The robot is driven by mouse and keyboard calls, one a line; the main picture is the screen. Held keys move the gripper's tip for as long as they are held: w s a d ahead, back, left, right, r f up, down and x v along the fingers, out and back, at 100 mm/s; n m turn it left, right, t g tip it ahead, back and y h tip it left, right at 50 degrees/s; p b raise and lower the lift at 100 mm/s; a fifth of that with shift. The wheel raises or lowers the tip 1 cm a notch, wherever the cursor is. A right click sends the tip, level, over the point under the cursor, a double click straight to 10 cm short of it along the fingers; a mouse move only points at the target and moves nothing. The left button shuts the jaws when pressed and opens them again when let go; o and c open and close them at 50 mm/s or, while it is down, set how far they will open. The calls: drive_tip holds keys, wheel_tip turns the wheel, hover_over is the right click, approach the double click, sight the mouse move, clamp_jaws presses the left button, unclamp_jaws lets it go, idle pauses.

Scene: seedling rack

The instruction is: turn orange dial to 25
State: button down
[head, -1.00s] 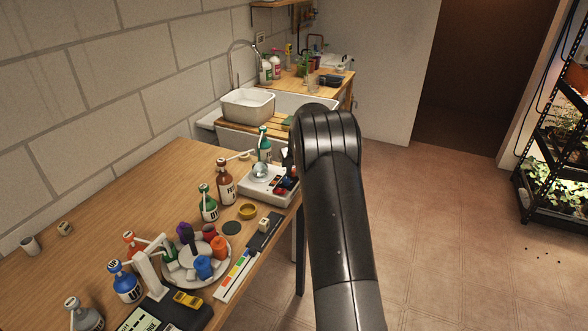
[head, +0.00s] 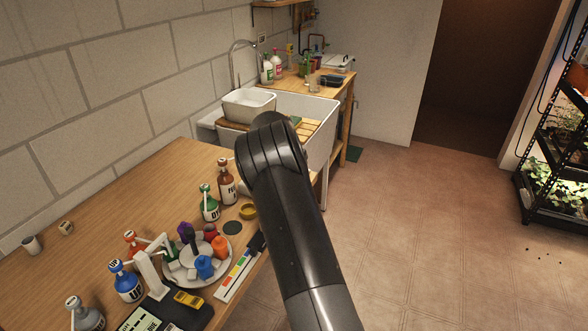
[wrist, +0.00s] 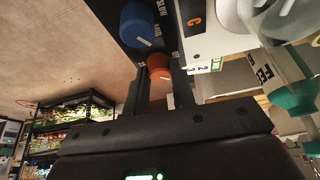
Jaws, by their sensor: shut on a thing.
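The orange dial (wrist: 159,64) sits on the dark front panel of a white device in the wrist view, below a larger blue dial (wrist: 143,22). My gripper (wrist: 160,75) has one finger on each side of the orange dial and is shut on it. A pale pointer line shows on the dial, but the numbers around it are too small to read. In the head view my arm hides the device, the dial and the gripper.
A sink with a white basin (head: 248,104) stands behind.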

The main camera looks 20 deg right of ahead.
drive_tip(key=shift+m+g+h, duration=0.3)
drive_tip(key=shift+m+h, duration=0.1)
drive_tip(key=shift+m, duration=0.7)
drive_tip(key=c, duration=1.2)
unclamp_jaws()
drive_tip(key=shift+r, duration=0.1)
drive_tip(key=v, duration=1)
drive_tip(key=shift+r, duration=0.3)
drive_tip(key=shift+a, duration=0.1)
